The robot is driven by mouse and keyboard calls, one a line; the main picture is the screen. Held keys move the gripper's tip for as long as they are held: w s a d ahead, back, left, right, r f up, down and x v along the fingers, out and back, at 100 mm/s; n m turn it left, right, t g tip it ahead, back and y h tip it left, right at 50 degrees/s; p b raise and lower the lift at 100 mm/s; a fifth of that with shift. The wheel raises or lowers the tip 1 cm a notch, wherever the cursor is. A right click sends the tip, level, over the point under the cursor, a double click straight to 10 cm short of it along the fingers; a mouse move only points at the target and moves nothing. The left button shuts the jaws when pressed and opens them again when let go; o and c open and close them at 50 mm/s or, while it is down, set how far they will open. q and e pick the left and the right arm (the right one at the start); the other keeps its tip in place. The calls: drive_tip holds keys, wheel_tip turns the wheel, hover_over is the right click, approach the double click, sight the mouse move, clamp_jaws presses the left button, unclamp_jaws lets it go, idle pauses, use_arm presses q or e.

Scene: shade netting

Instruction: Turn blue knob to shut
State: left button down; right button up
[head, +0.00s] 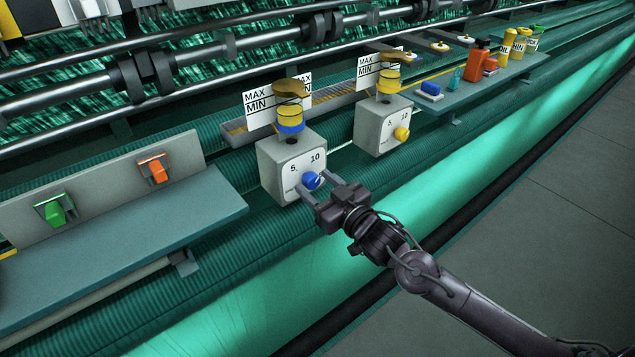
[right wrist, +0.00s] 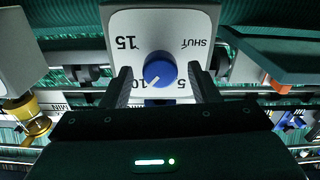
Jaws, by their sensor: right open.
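The blue knob (head: 311,180) is on the front face of a grey dial box (head: 278,173) with 5 and 10 printed on it. In the right wrist view the blue knob (right wrist: 160,69) shows upside down on the white dial plate (right wrist: 190,22), with SHUT, 15, 10 and 5 around it. Its white pointer mark aims toward the 10. My right gripper (head: 322,186) is open right at the knob; its fingers (right wrist: 163,87) flank the knob with gaps on both sides. My left gripper is not in view.
A second grey box (head: 383,128) with a yellow knob (head: 402,134) stands to the right. A shelf (head: 480,87) beyond carries bottles and small items. A left panel has a green switch (head: 54,208) and an orange switch (head: 155,169). Rollers and rails run behind.

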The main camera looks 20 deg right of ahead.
drive_tip(key=shift+w+a, duration=0.1)
drive_tip(key=shift+c, duration=0.4)
drive_tip(key=c, duration=0.7)
drive_tip(key=shift+c, duration=0.9)
